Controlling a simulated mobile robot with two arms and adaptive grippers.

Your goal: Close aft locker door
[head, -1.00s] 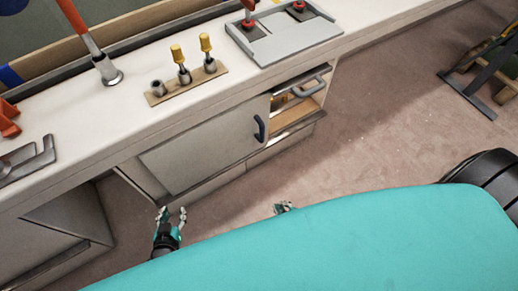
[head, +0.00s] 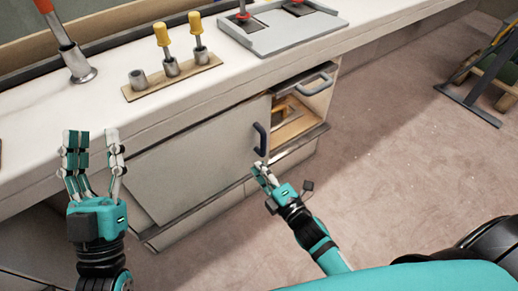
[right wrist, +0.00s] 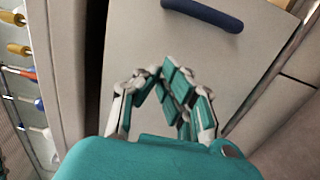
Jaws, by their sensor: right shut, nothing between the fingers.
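A pale locker door (head: 195,170) with a dark blue handle (head: 260,138) stands in the front of the counter. To its right is an open compartment (head: 298,118) with a grey handle (head: 306,84) at its top. I cannot tell which part is called aft. My right gripper (head: 262,172) is shut and empty, just below the blue handle in the picture. In the right wrist view, its closed fingers (right wrist: 160,75) point at the pale door (right wrist: 240,60), with the blue handle (right wrist: 205,14) beyond them and apart. My left gripper (head: 92,145) is open and empty, before the counter at left.
The white countertop (head: 225,90) holds a rack (head: 172,75) with two yellow-handled tools, an orange-handled tool (head: 68,48) and a grey tray (head: 280,30). A dark stand (head: 470,100) is on the floor at right. The brown floor between is clear.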

